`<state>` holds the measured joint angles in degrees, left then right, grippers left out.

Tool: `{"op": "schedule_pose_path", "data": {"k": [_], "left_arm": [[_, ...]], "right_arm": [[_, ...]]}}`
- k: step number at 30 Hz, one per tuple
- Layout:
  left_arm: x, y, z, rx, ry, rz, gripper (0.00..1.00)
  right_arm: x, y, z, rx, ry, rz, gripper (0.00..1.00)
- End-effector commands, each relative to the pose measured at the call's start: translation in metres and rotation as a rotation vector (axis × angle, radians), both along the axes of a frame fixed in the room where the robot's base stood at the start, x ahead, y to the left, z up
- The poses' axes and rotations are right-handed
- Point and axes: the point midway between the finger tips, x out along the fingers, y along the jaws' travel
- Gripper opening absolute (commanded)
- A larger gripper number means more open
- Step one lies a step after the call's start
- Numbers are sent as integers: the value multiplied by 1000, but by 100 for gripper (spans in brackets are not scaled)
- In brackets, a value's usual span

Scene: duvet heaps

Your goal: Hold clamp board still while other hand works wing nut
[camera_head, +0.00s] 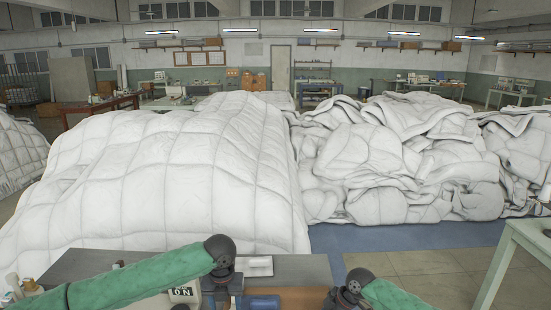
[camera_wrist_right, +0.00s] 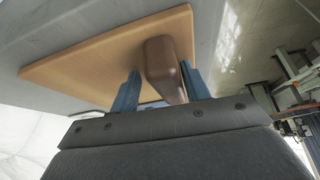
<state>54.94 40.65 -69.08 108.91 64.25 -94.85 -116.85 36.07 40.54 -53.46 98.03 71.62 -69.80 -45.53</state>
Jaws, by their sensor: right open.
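In the right wrist view a flat wooden board (camera_wrist_right: 85,65) lies on a grey tabletop, and its brown edge (camera_head: 303,298) shows at the bottom of the head view. A rounded brown block (camera_wrist_right: 165,68) stands out from the board. My right gripper (camera_wrist_right: 160,85) is open, its two blue fingers on either side of the block, with a gap at the left finger. My left gripper (camera_head: 222,290) points down over the table beside the board; its fingertips are not clear. I cannot make out a wing nut in either view.
The dark grey table (camera_head: 300,266) carries a white flat object (camera_head: 259,266), a black-and-white sign (camera_head: 184,293) and small bottles (camera_head: 14,285) at left. Large white duvet heaps (camera_head: 180,170) fill the floor beyond. A pale green table (camera_head: 525,236) stands at right, with open floor before it.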

Motion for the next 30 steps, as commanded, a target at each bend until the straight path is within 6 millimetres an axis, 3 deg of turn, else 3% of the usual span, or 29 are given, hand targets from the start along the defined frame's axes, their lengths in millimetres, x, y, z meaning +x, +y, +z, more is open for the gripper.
{"op": "schedule_pose_path", "data": {"k": [1, 5, 7, 30], "left_arm": [[0, 0, 0, 0, 0, 0, 55], [0, 0, 4, 0, 0, 0, 55], [0, 0, 7, 0, 0, 0, 55], [0, 0, 37, 0, 0, 0, 55]], "right_arm": [[-7, -1, -11, -9, 17, 5, 56], [-8, 0, -4, -8, 17, 5, 57], [-7, 0, 1, -8, 17, 5, 65], [-3, 1, 53, 0, 4, 2, 65]]}}
